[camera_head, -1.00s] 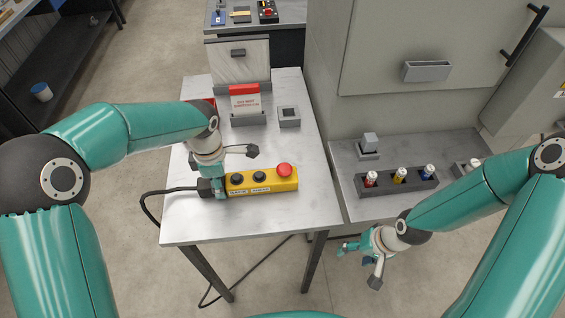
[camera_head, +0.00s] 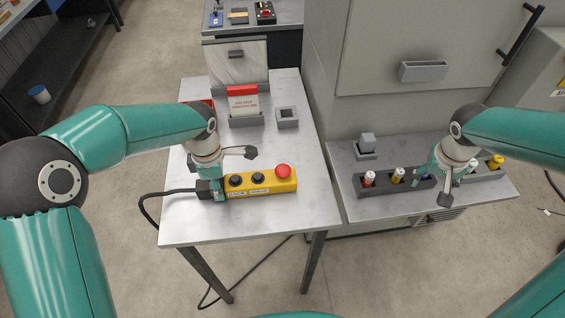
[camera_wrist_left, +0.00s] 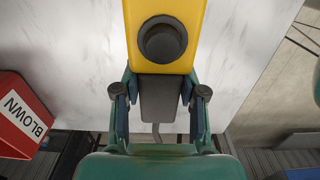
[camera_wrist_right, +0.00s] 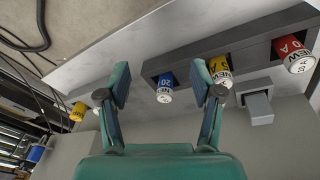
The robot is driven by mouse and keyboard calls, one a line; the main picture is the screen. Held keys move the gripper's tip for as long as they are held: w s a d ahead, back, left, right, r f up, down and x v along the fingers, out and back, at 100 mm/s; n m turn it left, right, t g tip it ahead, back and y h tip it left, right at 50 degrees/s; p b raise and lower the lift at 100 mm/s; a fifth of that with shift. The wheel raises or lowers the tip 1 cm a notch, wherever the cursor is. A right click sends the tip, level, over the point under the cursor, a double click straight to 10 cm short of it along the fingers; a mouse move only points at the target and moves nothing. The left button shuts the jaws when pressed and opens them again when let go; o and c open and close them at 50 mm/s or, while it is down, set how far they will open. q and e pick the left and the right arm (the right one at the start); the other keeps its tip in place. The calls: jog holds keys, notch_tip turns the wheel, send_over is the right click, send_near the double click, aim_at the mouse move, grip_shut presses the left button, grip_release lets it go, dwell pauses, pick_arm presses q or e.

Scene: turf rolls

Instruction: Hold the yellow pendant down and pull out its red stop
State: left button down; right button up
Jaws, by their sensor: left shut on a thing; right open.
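The yellow pendant (camera_head: 262,183) lies on the light table, with two black buttons and a red mushroom stop (camera_head: 283,171) at its right end. Its near end and one black button also show in the left wrist view (camera_wrist_left: 165,60). My left gripper (camera_head: 215,190) is shut on the dark cable end (camera_wrist_left: 160,100) of the pendant, at its left. My right gripper (camera_head: 440,190) is open and empty over the fuse rack on the right bench, apart from the pendant. In the right wrist view its fingers (camera_wrist_right: 160,90) are spread, with the rack beyond them.
A dark rack (camera_head: 375,189) holds red, yellow and blue-labelled fuses. A small grey block (camera_head: 367,142) stands behind it. A red-topped sign (camera_head: 243,102) and a grey socket (camera_head: 287,117) stand at the table's back. A red "BLOWN" bin (camera_wrist_left: 22,115) is beside the left gripper. A black cable (camera_head: 165,192) runs off the table's left edge.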

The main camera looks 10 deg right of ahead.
jog(key=w+a+r+n, duration=0.55)
jog(key=w+a, duration=0.35)
jog(key=a, duration=0.4)
jog(key=n+g+y, duration=0.1)
jog(key=n+y, duration=0.1)
jog(key=n, duration=0.6)
send_near(282, 168)
jog(key=shift+m, duration=0.25)
notch_tip(282, 168, down, 9)
jog(key=shift+w+r, duration=0.15)
jog(key=shift+r, duration=0.05)
grip_shut()
